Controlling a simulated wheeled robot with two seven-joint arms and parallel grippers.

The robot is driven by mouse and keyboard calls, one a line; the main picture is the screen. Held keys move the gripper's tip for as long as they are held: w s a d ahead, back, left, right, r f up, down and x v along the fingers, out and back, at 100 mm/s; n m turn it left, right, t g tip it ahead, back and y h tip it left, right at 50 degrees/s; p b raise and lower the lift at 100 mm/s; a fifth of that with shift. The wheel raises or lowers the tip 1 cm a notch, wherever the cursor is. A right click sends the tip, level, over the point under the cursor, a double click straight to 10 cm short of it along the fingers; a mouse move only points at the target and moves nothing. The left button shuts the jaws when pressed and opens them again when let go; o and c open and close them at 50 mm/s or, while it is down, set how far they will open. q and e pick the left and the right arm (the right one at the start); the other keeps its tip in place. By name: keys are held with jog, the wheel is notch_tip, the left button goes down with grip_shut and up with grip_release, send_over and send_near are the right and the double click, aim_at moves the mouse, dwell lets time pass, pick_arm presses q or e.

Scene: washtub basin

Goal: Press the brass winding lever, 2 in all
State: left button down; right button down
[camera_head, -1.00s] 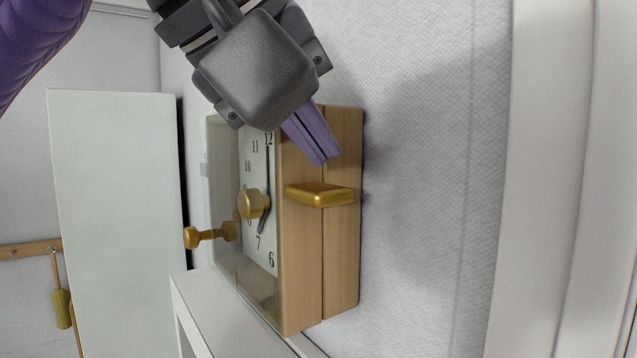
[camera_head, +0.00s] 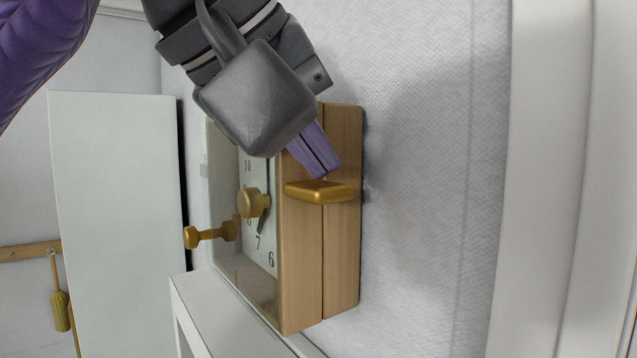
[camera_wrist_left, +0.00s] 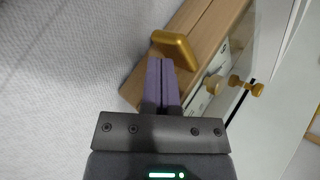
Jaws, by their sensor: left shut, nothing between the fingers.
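The brass winding lever (camera_head: 320,192) sticks out from the slot in the side of a wooden clock (camera_head: 302,258). It also shows in the left wrist view (camera_wrist_left: 177,48), just past the fingertips. My left gripper (camera_head: 324,174) is shut and empty, its purple fingers pointing down at the lever from above in the head view. The fingertips are at the lever's upper edge; I cannot tell whether they touch it. In the left wrist view the closed fingers (camera_wrist_left: 161,64) end right beside the lever. My right gripper is not in view.
The clock face carries a brass knob (camera_head: 251,203), and a second brass knob (camera_head: 208,235) stands out at its front. A white panel (camera_head: 118,220) stands at left. A brush (camera_head: 60,310) hangs on a rail. The pale surface right of the clock is clear.

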aim_at(312, 214)
pick_arm(q)
jog(key=shift+f+b, duration=1.8)
jog(key=shift+f, duration=0.6)
dwell(1.5)
dwell(0.4)
notch_tip(312, 214, up, 4)
jog(key=p, duration=0.4)
jog(key=shift+r, duration=0.15)
jog(key=shift+w+r+p, duration=0.2)
jog(key=shift+r+p, duration=0.45)
jog(key=shift+p, duration=0.35)
jog(key=shift+s+r+p, duration=0.1)
jog(key=shift+r+p, duration=0.15)
jog(key=shift+p, duration=0.05)
jog(key=shift+r, duration=2.45)
